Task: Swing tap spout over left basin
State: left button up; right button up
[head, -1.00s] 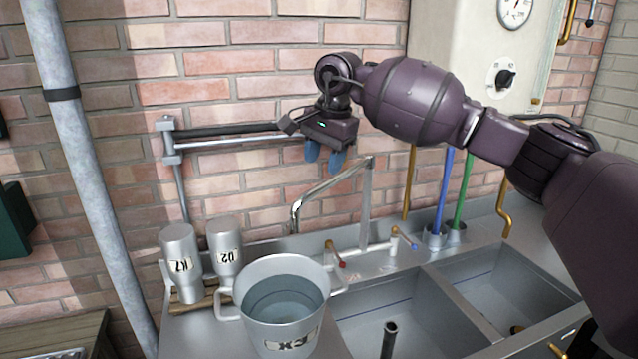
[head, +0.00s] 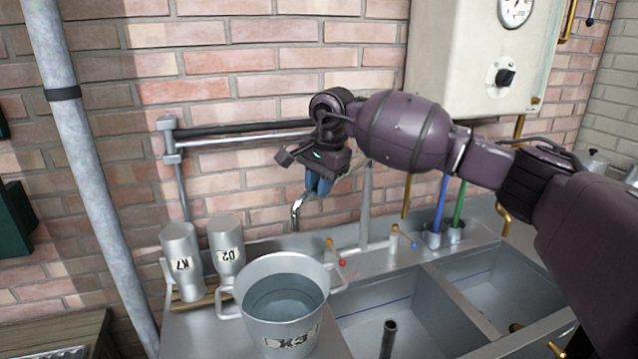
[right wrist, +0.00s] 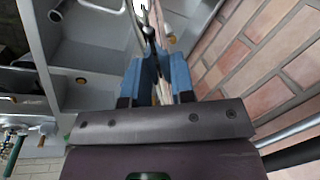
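The chrome tap has a riser (head: 366,210) behind the sinks and a spout (head: 297,211) reaching left from it. The spout's down-turned end shows above the ledge behind the pail, left of the left basin (head: 400,308). The right basin (head: 505,283) lies beside it. My right gripper (head: 319,188) is at the spout's upper bar and hides part of it. Its blue fingers are close together around the bar; in the right wrist view the fingers (right wrist: 158,65) flank the dark spout. My left gripper is not in view.
A water-filled pail (head: 283,303) stands left of the left basin, with two metal bottles (head: 183,262) (head: 226,250) behind it. A wall rail (head: 240,137) runs behind my gripper. A standing pipe (head: 388,340) rises from the left basin. Blue and green rods stand right of the tap.

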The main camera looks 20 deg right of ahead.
grip_shut()
